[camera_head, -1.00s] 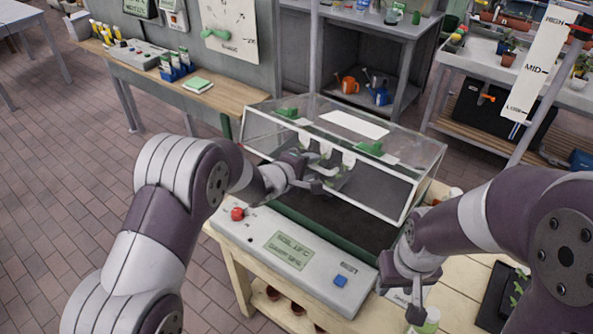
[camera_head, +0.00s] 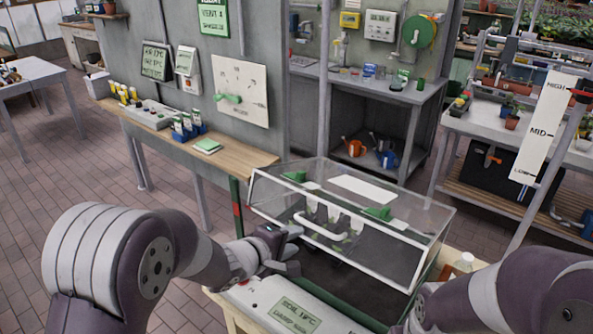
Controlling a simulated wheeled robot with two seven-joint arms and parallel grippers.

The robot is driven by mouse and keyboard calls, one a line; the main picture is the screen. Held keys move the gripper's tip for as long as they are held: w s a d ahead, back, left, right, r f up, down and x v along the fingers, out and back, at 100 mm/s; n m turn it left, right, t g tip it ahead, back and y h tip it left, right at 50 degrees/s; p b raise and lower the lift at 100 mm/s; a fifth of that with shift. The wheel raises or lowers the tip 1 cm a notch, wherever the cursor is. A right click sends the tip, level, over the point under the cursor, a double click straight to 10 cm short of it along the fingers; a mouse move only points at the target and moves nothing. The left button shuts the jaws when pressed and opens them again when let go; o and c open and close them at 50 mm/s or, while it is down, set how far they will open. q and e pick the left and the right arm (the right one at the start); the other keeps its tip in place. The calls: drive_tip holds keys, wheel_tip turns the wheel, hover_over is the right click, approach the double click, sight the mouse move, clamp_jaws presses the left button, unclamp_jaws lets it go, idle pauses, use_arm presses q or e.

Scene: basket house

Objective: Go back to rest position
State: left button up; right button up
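My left gripper (camera_head: 285,250) is just left of the clear-lidded propagator box (camera_head: 350,222), near its white front handle (camera_head: 321,229) but apart from it. Its fingers look spread with nothing between them. The box stands on the wooden table, with its lid showing green vents on top and seedlings dimly visible inside. My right arm (camera_head: 515,300) comes in at the lower right. Its gripper is cut off or hidden at the bottom edge.
A control panel with a display (camera_head: 294,315) lies in front of the box. A wooden wall bench (camera_head: 240,163) stands behind on the left, and a grey shelf unit (camera_head: 400,95) at the back. A white level board (camera_head: 545,125) rises at right. Tiled floor (camera_head: 60,200) is open at left.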

use_arm(q)
drive_tip(key=s+a+f+m+g+y, duration=0.4)
drive_tip(key=s+a+f+m+y, duration=0.3)
drive_tip(key=a, duration=0.3)
drive_tip(key=s+a+m+g, duration=0.2)
drive_tip(key=s, duration=0.6)
drive_tip(key=s+a+m+g, duration=0.2)
drive_tip(key=s+a+g, duration=0.1)
drive_tip(key=s, duration=0.5)
drive_tip(key=shift+r+y, duration=0.25)
drive_tip(key=shift+y, duration=0.05)
